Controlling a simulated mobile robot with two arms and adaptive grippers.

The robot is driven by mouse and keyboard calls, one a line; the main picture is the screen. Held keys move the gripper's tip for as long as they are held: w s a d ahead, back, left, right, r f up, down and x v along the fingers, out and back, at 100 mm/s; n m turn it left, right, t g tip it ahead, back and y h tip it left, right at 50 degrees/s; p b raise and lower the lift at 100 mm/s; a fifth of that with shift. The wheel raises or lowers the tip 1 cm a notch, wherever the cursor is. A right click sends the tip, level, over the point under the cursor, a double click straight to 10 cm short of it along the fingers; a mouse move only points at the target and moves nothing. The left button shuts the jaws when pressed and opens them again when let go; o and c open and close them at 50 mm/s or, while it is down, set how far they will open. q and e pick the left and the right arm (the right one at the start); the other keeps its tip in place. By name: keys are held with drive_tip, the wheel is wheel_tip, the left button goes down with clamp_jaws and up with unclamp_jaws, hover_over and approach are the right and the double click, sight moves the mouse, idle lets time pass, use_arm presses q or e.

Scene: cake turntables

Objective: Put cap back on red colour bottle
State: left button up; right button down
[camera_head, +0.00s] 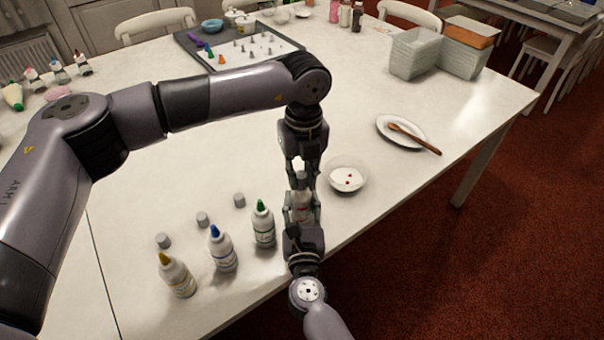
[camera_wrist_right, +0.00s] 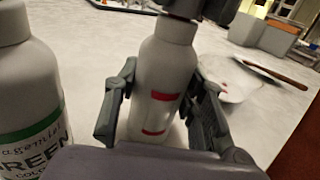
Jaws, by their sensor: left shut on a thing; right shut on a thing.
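The red colour bottle (camera_head: 302,211) stands upright near the table's front edge. It is white with red label marks, clear in the right wrist view (camera_wrist_right: 163,80). My right gripper (camera_head: 302,200) is shut around its body, with a finger on each side in the wrist view (camera_wrist_right: 160,100). My left gripper (camera_head: 300,170) points down directly above the bottle and is shut on a small grey cap (camera_head: 299,179), mostly hidden by its fingers. The cap is at the bottle's top; I cannot tell whether it is seated on the nozzle.
The green (camera_head: 263,226), blue (camera_head: 222,250) and yellow (camera_head: 177,275) bottles stand uncapped to the left, with grey caps (camera_head: 202,219) behind them. A white bowl with red drops (camera_head: 347,177) is close on the right.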

use_arm(q)
drive_tip(key=m, duration=1)
drive_tip(key=shift+a, duration=0.15)
drive_tip(key=m, duration=0.5)
drive_tip(key=shift+w+m, duration=0.1)
drive_tip(key=shift+m, duration=0.3)
drive_tip(key=m, duration=0.6)
drive_tip(key=shift+w, duration=0.1)
drive_tip(key=o, duration=0.8)
drive_tip(key=shift+c, duration=0.2)
wheel_tip(320, 180, up, 12)
drive_tip(key=shift+s, duration=0.2)
